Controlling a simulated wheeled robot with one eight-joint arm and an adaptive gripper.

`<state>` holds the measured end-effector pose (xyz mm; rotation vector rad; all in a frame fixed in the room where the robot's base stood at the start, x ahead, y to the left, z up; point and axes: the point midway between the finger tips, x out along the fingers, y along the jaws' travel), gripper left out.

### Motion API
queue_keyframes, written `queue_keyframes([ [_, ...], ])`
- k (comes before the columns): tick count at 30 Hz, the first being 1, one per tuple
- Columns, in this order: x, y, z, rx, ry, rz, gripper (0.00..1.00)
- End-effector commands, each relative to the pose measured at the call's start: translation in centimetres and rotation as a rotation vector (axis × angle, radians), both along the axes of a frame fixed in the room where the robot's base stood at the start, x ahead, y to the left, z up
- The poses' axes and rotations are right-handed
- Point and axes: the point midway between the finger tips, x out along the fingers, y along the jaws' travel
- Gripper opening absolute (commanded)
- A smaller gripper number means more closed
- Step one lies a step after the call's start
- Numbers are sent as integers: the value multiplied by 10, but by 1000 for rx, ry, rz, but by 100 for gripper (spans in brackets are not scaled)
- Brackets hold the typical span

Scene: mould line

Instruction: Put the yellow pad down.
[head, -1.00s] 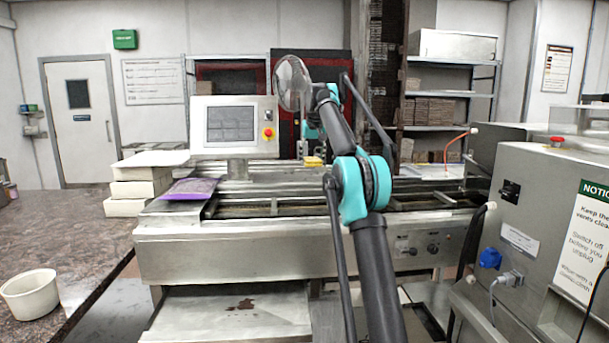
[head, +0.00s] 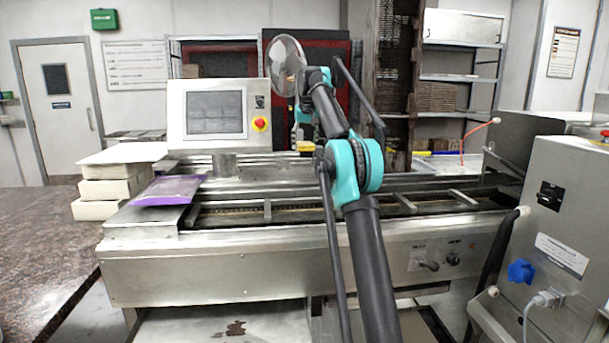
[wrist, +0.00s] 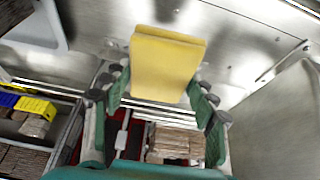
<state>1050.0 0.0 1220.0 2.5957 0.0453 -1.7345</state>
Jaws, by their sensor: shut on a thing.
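The yellow pad (wrist: 166,66) is a flat yellow block held between the fingers of my gripper (wrist: 160,92) in the wrist view. The gripper is shut on it, with green fingers on both sides of the pad. In the head view the pad (head: 305,146) shows as a small yellow patch beyond my arm, above the far side of the steel mould line (head: 200,265). My arm hides most of the gripper there. I cannot tell any contact between the pad and a surface.
A purple packet (head: 170,190) lies on the line's left end, beside stacked cream blocks (head: 110,190). A control screen (head: 215,112) with a red button stands behind. A steel cabinet (head: 565,220) with a blue plug is at the right. A brown worktop (head: 45,235) is at left.

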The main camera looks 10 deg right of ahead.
Motion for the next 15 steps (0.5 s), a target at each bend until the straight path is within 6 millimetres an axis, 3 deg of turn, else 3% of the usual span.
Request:
queue_keyframes([
  [15,0,0,-57,0,0,0,31],
])
